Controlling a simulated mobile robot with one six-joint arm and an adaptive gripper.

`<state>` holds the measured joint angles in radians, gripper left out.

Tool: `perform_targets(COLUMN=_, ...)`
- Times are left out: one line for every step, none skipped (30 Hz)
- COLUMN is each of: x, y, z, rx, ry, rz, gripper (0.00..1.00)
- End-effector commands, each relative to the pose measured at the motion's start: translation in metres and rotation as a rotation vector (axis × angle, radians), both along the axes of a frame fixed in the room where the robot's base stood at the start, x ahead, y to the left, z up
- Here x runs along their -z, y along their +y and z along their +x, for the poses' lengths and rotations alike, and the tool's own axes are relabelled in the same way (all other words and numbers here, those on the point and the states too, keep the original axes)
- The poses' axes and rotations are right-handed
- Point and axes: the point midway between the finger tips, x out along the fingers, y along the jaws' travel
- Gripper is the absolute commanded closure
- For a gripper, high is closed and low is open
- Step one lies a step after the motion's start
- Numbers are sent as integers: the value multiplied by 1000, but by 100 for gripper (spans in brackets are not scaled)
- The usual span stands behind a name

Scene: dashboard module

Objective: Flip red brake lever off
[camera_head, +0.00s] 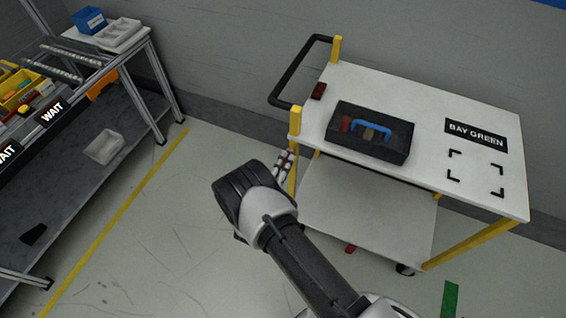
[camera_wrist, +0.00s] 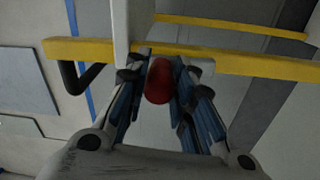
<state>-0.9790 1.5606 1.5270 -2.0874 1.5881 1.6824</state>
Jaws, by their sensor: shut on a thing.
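The red brake lever (camera_wrist: 158,82) shows in the wrist view as a rounded red end beside a yellow cart post (camera_wrist: 230,63). My gripper (camera_wrist: 165,92) is shut on it, with a blue-grey finger on each side of the red end. In the head view my gripper (camera_head: 284,166) is low at the left side of the cart, close to its yellow corner post. The lever cannot be made out there behind my gripper. Whether the lever is up or down I cannot tell.
A black push handle (camera_head: 285,70) juts out left. A workbench (camera_head: 70,150) stands left; floor between is clear.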

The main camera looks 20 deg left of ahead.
Motion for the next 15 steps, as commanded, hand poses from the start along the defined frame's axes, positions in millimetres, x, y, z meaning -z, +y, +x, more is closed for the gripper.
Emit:
perform_targets(x=-1, y=-3, z=1, rx=8, ry=-5, rz=5, gripper=100)
perform_targets(x=-1, y=-3, z=1, rx=8, ry=-5, rz=7, gripper=100)
perform_targets(x=-1, y=-3, z=1, rx=7, ry=-6, rz=10, gripper=100)
perform_targets(x=-1, y=-3, z=1, rx=8, ry=-6, rz=12, gripper=100)
perform_targets(x=-1, y=-3, z=1, rx=8, ry=-6, rz=13, gripper=100)
perform_targets(x=-1, y=-3, z=1, rx=8, ry=-6, rz=13, gripper=100)
perform_targets(x=-1, y=-4, z=1, rx=8, ry=-5, rz=14, gripper=100)
perform_targets(x=-1, y=-4, z=1, rx=8, ry=-5, rz=14, gripper=100)
perform_targets(x=-1, y=-4, z=0, rx=8, ry=-5, rz=13, gripper=100)
perform_targets(x=-1, y=-4, z=0, rx=9, ry=-5, rz=13, gripper=100)
perform_targets(x=-1, y=-4, z=0, rx=9, ry=-5, rz=13, gripper=100)
perform_targets(x=-1, y=-4, z=0, rx=9, ry=-4, rz=12, gripper=100)
perform_targets(x=-1, y=-4, z=0, rx=9, ry=-4, rz=12, gripper=100)
perform_targets(x=-1, y=-4, z=0, rx=9, ry=-4, rz=12, gripper=100)
perform_targets(x=-1, y=-4, z=0, rx=9, ry=-4, rz=11, gripper=76)
